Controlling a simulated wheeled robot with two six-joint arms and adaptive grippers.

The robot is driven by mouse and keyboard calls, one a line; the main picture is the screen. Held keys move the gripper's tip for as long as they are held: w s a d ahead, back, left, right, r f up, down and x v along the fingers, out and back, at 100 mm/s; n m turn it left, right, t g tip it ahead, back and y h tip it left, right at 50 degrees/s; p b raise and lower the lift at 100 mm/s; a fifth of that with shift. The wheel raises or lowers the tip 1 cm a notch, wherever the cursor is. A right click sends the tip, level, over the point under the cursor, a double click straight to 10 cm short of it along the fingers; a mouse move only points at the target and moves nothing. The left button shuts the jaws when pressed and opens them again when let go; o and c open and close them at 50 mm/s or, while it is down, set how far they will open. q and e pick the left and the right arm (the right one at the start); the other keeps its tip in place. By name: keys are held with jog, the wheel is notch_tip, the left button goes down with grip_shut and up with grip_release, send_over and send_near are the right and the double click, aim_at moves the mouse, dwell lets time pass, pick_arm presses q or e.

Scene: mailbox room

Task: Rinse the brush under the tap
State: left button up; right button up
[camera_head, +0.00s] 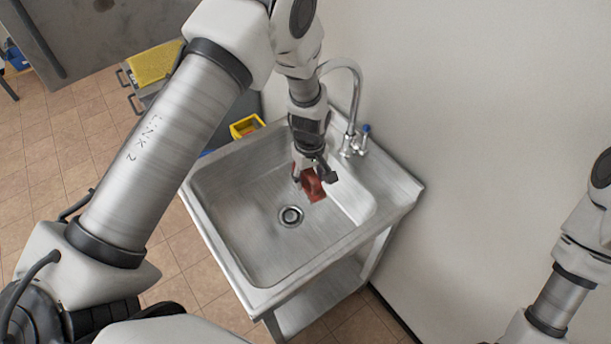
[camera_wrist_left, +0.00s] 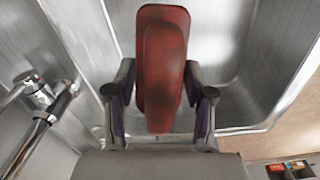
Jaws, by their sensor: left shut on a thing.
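The brush (camera_head: 313,186) is a reddish-brown block with a raised grip. My left gripper (camera_head: 314,172) is shut on it and holds it over the sink basin (camera_head: 250,190). In the left wrist view the brush (camera_wrist_left: 162,70) sits between the two fingers of the left gripper (camera_wrist_left: 160,100), and its bristles are hidden. The tap (camera_head: 355,110) has a curved metal spout, partly hidden behind my left arm, and a blue-marked handle (camera_head: 365,130). Tap parts (camera_wrist_left: 40,100) show at the left of the wrist view. I cannot tell whether water runs. My right gripper is out of view.
The steel sink stands against a pale wall (camera_head: 480,110) at its right. The drain (camera_head: 290,216) is in the basin floor, below the brush in the picture. A yellow bin (camera_head: 245,126) is behind the sink. A yellow item (camera_head: 153,64) lies farther back left. Tiled floor is clear at left.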

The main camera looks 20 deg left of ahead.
pick_arm(q)
jog(key=shift+d, duration=0.25)
jog(key=shift+a, duration=0.1)
jog(key=shift+a, duration=0.55)
jog(key=shift+d, duration=0.65)
jog(key=shift+a, duration=0.1)
jog(key=shift+a, duration=0.55)
jog(key=shift+s, duration=0.15)
